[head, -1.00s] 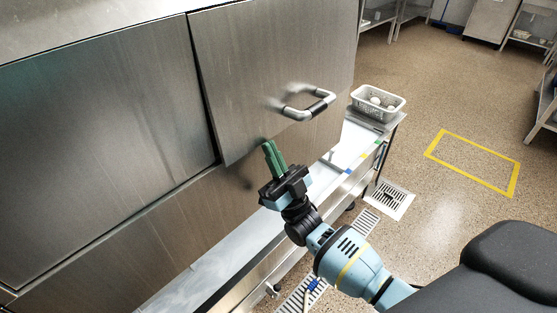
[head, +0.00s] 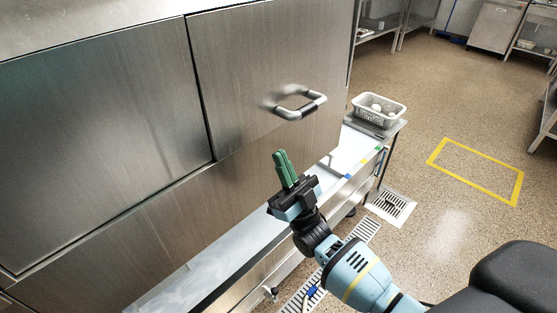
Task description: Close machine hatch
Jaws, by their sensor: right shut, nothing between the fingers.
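The machine hatch (head: 245,85) is a brushed steel panel at the upper middle of the head view. It hangs down and looks flush with the steel panel to its left; only a thin dark seam shows between them. My right gripper (head: 284,168) is below and slightly left of the handle, in front of the steel below the hatch. Its green fingers are together, with nothing between them, and appear clear of the handle. My left gripper is not in view.
A light perforated basket (head: 378,110) with white items stands on the steel counter (head: 352,150) to the right. The counter runs below the machine. A yellow floor outline (head: 478,172) and open floor lie to the right. Drain grates (head: 391,206) are in the floor beside the counter.

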